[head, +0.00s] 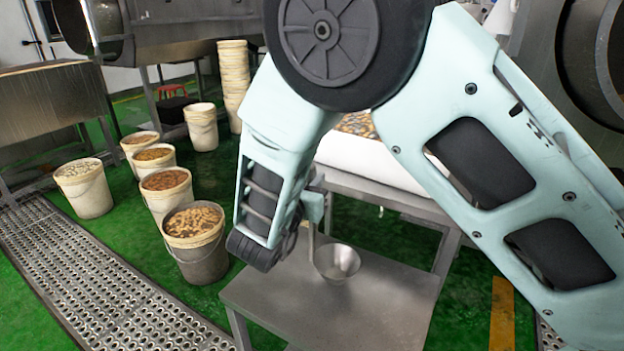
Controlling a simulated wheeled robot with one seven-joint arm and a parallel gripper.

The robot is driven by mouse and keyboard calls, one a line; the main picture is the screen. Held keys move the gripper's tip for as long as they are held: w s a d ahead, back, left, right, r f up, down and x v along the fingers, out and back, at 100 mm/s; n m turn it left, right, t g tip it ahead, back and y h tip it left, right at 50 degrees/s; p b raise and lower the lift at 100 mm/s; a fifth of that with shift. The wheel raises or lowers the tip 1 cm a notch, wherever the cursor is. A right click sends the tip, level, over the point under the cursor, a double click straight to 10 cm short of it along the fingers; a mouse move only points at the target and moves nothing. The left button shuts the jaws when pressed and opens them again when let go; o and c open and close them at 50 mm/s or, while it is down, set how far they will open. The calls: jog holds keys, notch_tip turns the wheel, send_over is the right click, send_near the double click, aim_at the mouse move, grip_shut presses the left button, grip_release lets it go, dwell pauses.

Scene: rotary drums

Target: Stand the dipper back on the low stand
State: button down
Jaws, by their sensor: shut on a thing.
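The dipper (338,263) is a small metal bowl with a thin upright handle, seen in the head view at the middle. My gripper (313,207) is shut on the upper part of the handle; the wrist partly hides the fingers. The bowl hangs below and right of the gripper, with its opening upward. The low stand (342,312) is a grey metal table under the dipper. The bowl appears over its top, close to the surface; I cannot tell whether it touches.
Several buckets of pieces stand on the green floor to the left, the closest bucket (195,243) near the stand's left edge. A white container (365,160) sits on a metal frame behind the stand. A perforated metal walkway (85,275) runs along the lower left. My arm hides much of the right.

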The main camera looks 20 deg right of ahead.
jog(key=shift+f, duration=0.45)
jog(key=shift+c, duration=1)
grip_release()
jog(key=shift+s+a, duration=0.1)
jog(key=p+v, duration=0.1)
jog(key=v, duration=0.7)
jog(key=shift+s+a, duration=0.25)
jog(key=shift+s, duration=0.05)
jog(key=shift+r, duration=0.15)
